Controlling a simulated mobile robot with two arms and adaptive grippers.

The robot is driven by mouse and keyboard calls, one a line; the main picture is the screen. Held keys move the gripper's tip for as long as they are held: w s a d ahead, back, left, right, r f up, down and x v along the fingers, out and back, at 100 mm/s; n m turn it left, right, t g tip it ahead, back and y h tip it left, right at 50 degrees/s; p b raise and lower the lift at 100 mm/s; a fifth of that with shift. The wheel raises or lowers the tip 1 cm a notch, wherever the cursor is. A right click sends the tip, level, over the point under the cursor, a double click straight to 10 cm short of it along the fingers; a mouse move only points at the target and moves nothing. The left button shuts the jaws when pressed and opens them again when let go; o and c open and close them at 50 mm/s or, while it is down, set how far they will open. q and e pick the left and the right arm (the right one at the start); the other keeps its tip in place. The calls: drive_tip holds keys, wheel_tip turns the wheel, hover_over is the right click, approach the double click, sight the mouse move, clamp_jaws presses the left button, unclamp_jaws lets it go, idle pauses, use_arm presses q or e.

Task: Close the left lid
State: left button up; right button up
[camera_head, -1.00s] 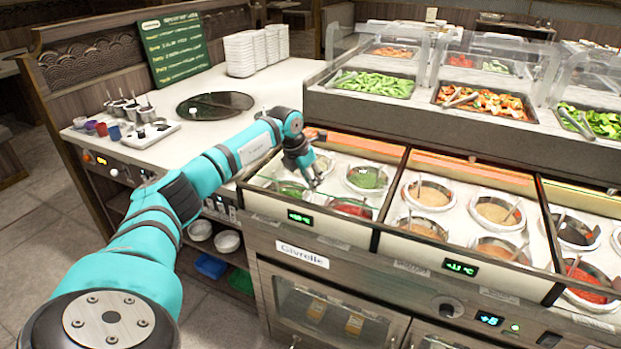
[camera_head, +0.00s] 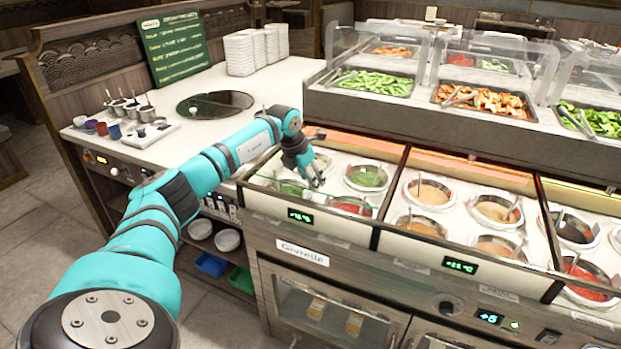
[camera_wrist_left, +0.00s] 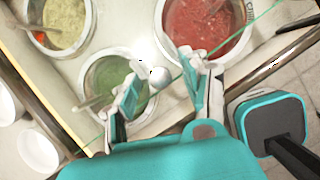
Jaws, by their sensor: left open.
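The left sauce well section (camera_head: 344,222) is in the middle of the head view, with several sauce pots under what looks like clear glass. I take a thin green line (camera_wrist_left: 253,27) in the left wrist view for the edge of the glass lid. My left gripper (camera_head: 316,184) is over this section, pointing down, its fingers apart. In the left wrist view the open fingers (camera_wrist_left: 165,88) lie either side of a small round silver knob (camera_wrist_left: 160,77). I cannot tell whether they touch it. A green sauce pot (camera_wrist_left: 112,72) and a red one (camera_wrist_left: 208,27) show below. My right gripper is out of view.
A middle section (camera_head: 413,234) with orange sauces adjoins on the right. Behind stands a raised salad counter (camera_head: 420,120) with clear guards. A white counter (camera_head: 290,78) on the left holds stacked plates (camera_head: 240,55), a round dark plate (camera_head: 215,104) and small cups.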

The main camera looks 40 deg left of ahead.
use_arm(q)
drive_tip(key=v, duration=1.2)
